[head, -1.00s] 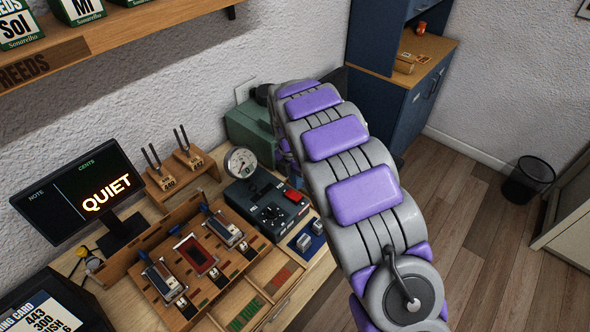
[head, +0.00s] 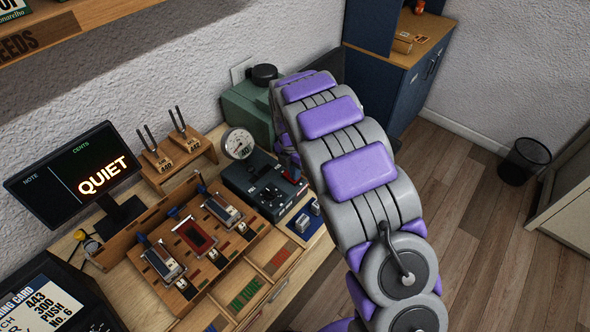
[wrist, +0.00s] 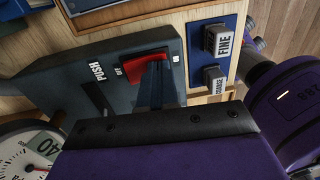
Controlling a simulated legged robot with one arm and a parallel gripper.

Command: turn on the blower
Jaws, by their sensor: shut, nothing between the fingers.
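The dark grey blower box (head: 250,181) stands on the bench, left of my arm in the head view. Its red switch (head: 291,175) is at the box's right side. In the wrist view the red switch (wrist: 128,68) shows close up, between the word PUSH and small white marks, on the box's dark face (wrist: 60,95). My gripper (wrist: 156,82) is shut and empty, its dark fingers over the right part of the switch. Whether they touch it I cannot tell. In the head view my arm hides the gripper.
A round gauge (head: 238,143) stands beside the box. Grey FINE (wrist: 219,41) and COARSE (wrist: 214,79) blocks sit close to the right. A green machine (head: 243,108) is behind, a wooden reed rack (head: 150,240) and a monitor (head: 75,178) to the left.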

